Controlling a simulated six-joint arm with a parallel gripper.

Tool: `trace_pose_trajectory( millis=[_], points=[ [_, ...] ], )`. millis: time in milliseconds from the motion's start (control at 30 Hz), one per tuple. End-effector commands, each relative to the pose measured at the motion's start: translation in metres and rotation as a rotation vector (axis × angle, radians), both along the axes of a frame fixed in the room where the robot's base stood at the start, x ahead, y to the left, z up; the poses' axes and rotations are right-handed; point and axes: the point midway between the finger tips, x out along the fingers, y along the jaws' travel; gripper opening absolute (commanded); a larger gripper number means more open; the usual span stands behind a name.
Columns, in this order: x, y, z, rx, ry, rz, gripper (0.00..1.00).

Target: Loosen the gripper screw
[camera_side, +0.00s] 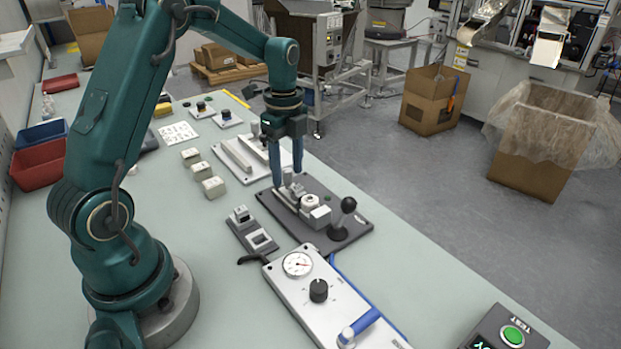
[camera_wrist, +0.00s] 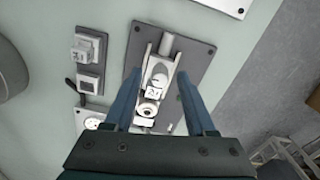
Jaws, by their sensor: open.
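A dark grey plate (camera_side: 265,200) carries a light metal clamping fixture. It also shows in the wrist view (camera_wrist: 196,60). A white round part with a ring-shaped top (camera_side: 311,202) sits on the fixture, also seen in the wrist view (camera_wrist: 148,109). A grey cylinder (camera_wrist: 167,46) lies at the far end of the fixture. I cannot tell which part is the screw. A black ball-topped lever (camera_side: 348,206) stands at the plate's near end. My gripper (camera_side: 287,180) points down over the fixture, open and empty, its blue fingers on either side of it in the wrist view (camera_wrist: 158,76).
A small grey block with sockets (camera_side: 251,231) lies left of the plate. A white gauge panel (camera_side: 300,290) with a knob and blue handle lies nearer. White blocks (camera_side: 213,188) and a white rail plate (camera_side: 232,166) lie farther back. A green-button test box (camera_side: 508,335) stands front right.

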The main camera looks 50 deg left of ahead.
Motion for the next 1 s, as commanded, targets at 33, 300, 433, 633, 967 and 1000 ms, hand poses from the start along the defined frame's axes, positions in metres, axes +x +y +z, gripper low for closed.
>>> trace_pose_trajectory(
  millis=[33,300,433,633,967,1000],
  points=[
    [-0.0005,-0.0003,-0.0038,0.0,0.002,0.0,0.56],
    [0.0,-0.0001,-0.0068,0.001,-0.001,0.0,0.56],
    [-0.0001,-0.0002,-0.0067,0.0,-0.001,0.0,0.22],
    [-0.0001,-0.0002,-0.0065,0.0,-0.001,0.002,0.0],
    [0.0002,-0.0004,-0.0062,-0.002,0.0,0.258,0.0],
    [0.0002,-0.0004,-0.0062,-0.002,0.0,0.295,0.0]
  ],
)
